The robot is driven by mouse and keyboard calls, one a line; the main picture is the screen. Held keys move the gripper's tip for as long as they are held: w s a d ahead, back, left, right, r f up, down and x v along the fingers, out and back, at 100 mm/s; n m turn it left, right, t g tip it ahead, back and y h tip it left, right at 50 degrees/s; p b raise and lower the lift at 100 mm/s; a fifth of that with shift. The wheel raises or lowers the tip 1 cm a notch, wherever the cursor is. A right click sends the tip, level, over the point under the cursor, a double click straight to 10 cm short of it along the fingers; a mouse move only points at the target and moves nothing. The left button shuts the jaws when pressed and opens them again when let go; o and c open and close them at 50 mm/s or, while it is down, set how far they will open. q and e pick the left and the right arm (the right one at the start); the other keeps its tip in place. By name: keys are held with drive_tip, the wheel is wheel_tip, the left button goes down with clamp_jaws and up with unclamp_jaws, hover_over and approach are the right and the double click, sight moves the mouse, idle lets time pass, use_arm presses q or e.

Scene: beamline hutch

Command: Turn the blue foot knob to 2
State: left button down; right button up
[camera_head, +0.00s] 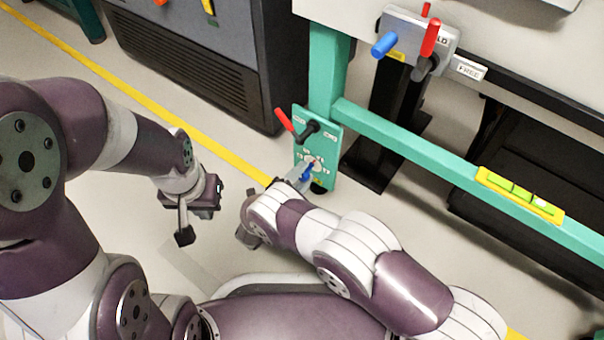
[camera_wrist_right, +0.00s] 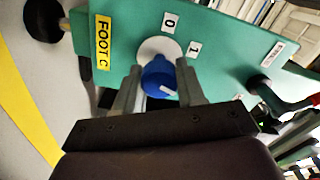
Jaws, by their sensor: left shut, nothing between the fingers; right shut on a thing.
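The blue foot knob (camera_head: 308,170) sits on a white dial on the lower part of the green panel (camera_head: 334,147). In the right wrist view the knob (camera_wrist_right: 158,76) is between the two fingers of my right gripper (camera_wrist_right: 160,84), which is shut on it. A white mark on the knob points to the lower right there. The labels 0 (camera_wrist_right: 169,23) and 1 (camera_wrist_right: 195,48) show beside the dial; I cannot make out a 2. My left gripper (camera_head: 184,237) is shut and empty, above the floor, well left of the panel.
A red-handled lever (camera_head: 286,121) is on the same panel, above the knob. A grey box with blue and red handles (camera_head: 420,38) is higher up. A spirit level (camera_head: 520,194) lies on the green beam. A dark cabinet (camera_head: 200,60) stands behind; open floor lies left.

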drive_tip(key=shift+d+m, duration=0.1)
drive_tip(key=shift+m, duration=0.7)
drive_tip(key=shift+f, duration=0.1)
drive_tip(key=shift+s, duration=0.1)
drive_tip(key=o, duration=1)
drive_tip(key=shift+o, duration=0.2)
